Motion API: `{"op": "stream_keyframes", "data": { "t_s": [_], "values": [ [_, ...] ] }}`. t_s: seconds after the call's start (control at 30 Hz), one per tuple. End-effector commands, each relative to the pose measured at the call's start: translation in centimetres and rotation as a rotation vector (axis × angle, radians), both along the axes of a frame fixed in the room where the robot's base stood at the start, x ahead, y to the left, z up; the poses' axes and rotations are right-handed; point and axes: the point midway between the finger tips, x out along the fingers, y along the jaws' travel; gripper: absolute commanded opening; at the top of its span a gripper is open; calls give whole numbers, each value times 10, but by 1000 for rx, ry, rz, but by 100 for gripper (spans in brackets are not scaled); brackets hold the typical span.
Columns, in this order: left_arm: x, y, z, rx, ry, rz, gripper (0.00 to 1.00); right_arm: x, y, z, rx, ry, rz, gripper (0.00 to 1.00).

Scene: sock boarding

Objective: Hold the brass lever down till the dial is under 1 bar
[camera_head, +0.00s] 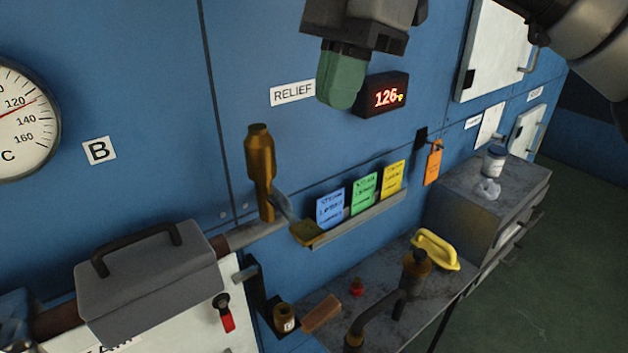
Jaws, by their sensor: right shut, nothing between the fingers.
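A brass relief valve (260,165) stands upright on a pipe at the wall, below and left of a RELIEF label (292,92). A lever (287,212) slants down to the right from it, with a flat brass-coloured end (308,232). A round white dial (22,125) is cut off at the left edge; it is marked C, and its red needle is near 120. I see no bar scale. My right gripper (341,92), with green fingertips, is shut and empty, above and right of the valve, apart from the lever. My left gripper is not in view.
A red-lit display (382,95) reads about 126. Blue, green and yellow cards (364,193) stand in a wall rack beside the lever end. A grey box with a black handle (150,280) is at lower left. A bench (385,270) carries a yellow handle (436,250) and pipe fittings.

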Motion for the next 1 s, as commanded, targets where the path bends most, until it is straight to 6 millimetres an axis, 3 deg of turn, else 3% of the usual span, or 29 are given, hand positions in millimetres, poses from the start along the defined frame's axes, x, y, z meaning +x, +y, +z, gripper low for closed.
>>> {"op": "stream_keyframes", "data": {
  "t_s": [0.3, 0.47, 0.77, 1.0],
  "values": [
    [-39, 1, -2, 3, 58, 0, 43, 0, 0, 0, 1, 0, 2, 0],
    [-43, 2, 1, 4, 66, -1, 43, -2, 3, -12, -2, 2, 2, 0],
    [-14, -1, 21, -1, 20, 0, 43, -13, 17, -67, -1, 4, 4, 0],
    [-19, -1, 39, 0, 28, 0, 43, -18, 23, -110, 0, 5, 2, 0]
  ]
}}
